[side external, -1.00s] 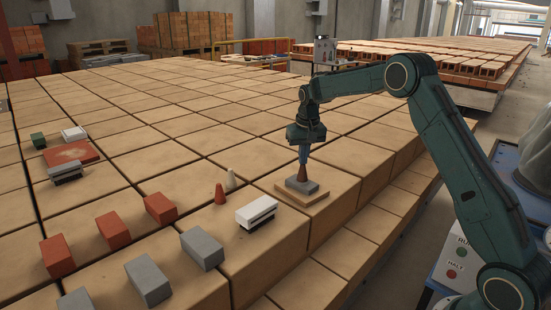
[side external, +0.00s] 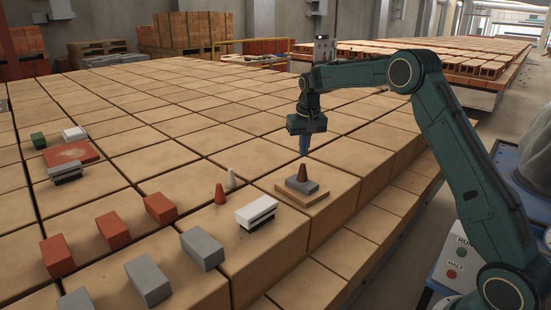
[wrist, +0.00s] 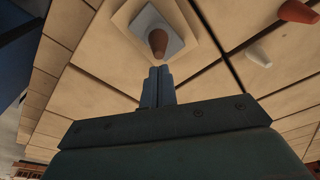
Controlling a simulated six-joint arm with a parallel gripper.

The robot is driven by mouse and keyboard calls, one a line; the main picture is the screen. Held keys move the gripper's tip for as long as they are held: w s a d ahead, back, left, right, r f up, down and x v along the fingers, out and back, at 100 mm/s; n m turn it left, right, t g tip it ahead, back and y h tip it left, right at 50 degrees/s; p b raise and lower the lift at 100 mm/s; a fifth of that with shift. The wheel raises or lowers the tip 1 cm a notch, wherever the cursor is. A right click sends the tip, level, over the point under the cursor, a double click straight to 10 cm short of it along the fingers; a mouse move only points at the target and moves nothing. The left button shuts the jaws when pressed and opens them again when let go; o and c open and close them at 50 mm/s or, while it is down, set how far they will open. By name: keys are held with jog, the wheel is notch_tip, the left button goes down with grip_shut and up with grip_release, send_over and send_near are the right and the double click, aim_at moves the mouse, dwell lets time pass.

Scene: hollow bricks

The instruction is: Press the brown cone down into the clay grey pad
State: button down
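The brown cone (side external: 303,173) stands upright on the clay grey pad (side external: 311,189), which lies on a tan board (side external: 284,193). How deep its base sits in the pad I cannot tell. The cone (wrist: 158,42) and the pad (wrist: 176,45) also show in the wrist view. My gripper (side external: 304,153) is just above the cone's tip, with a small gap between them. In the wrist view its two fingers (wrist: 158,72) are side by side, closed with nothing between them.
A red cone (side external: 220,195) and a pale cone (side external: 231,178) stand left of the board. A white and black brush-like block (side external: 256,212) is near them. Red bricks (side external: 160,208) and grey bricks (side external: 202,249) are further left. The surface behind the board is clear.

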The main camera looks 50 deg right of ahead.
aim_at(303, 168)
jog(key=shift+r, duration=1.95)
jog(key=s+a+r+n+t, duration=0.1)
jog(key=s+a+r+n, duration=0.1)
jog(key=s+a+r, duration=0.55)
jog(key=s+a+r+n+t, duration=0.1)
jog(key=s+a+r, duration=0.3)
jog(key=s, duration=0.6)
jog(key=s+a+f+n+t, duration=0.1)
jog(key=s+a+f, duration=0.1)
jog(key=s, duration=0.8)
jog(key=s+a+f+n+t, duration=0.1)
jog(key=s+a, duration=0.4)
jog(key=s, duration=0.6)
jog(key=shift+f+n+y, duration=0.4)
jog(key=shift+f+n, duration=0.1)
jog(key=shift+f, duration=0.7)
